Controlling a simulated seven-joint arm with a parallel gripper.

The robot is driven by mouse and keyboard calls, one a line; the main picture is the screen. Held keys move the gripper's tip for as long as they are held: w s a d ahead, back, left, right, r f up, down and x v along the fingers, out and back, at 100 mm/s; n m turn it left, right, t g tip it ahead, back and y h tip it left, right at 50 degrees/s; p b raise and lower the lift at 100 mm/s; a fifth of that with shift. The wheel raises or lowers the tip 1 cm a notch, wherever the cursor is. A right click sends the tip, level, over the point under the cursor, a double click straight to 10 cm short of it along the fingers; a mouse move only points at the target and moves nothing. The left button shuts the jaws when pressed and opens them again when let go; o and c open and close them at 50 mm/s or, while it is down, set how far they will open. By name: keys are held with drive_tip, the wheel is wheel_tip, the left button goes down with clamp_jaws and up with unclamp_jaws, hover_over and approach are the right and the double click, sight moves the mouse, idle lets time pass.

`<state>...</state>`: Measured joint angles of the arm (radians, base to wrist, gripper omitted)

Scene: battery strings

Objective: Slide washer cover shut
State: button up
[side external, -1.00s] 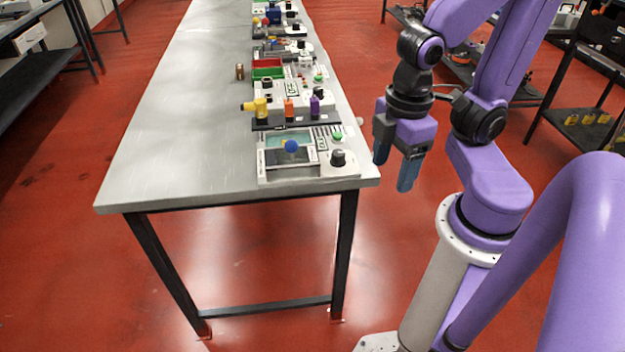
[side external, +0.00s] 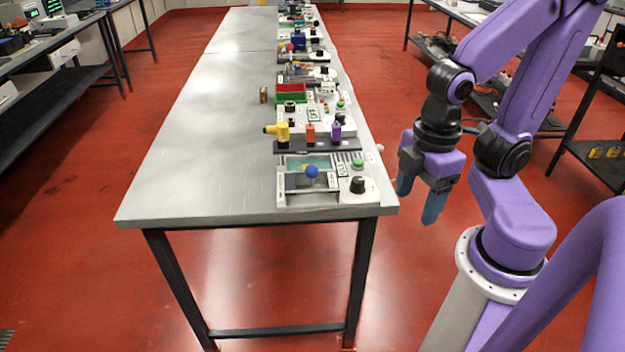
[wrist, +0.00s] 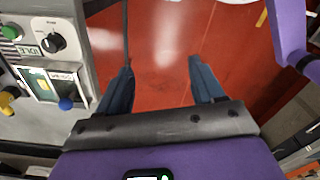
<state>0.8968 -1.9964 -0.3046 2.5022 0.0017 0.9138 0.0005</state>
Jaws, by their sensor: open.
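The washer unit (side external: 345,199) is a pale box at the near right end of the long table. Its cover (side external: 298,183) is a small panel over a teal window, with a blue ball knob (side external: 312,171) on it. Part of the teal window shows beyond the panel. In the wrist view the blue knob (wrist: 66,103) is at the left, beside the display. My gripper (side external: 418,202) is open and empty, fingers pointing down, off the table's right edge and apart from the washer. In the wrist view the fingers (wrist: 160,72) have only red floor between them.
A black dial (side external: 357,185) and green button (side external: 357,163) are on the washer's right side. Behind it stand a yellow fitting (side external: 278,131), orange and purple handles, and red and green bins (side external: 291,92). The table's left part (side external: 205,150) is clear.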

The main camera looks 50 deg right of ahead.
idle(0.4)
drive_tip(key=shift+c, duration=0.9)
drive_tip(key=n+t+h, duration=1)
drive_tip(key=n+t, duration=0.5)
drive_tip(key=n, duration=0.4)
approach(314, 174)
drive_tip(key=x, duration=1.1)
drive_tip(key=shift+w+d, duration=0.1)
drive_tip(key=shift+w, duration=0.15)
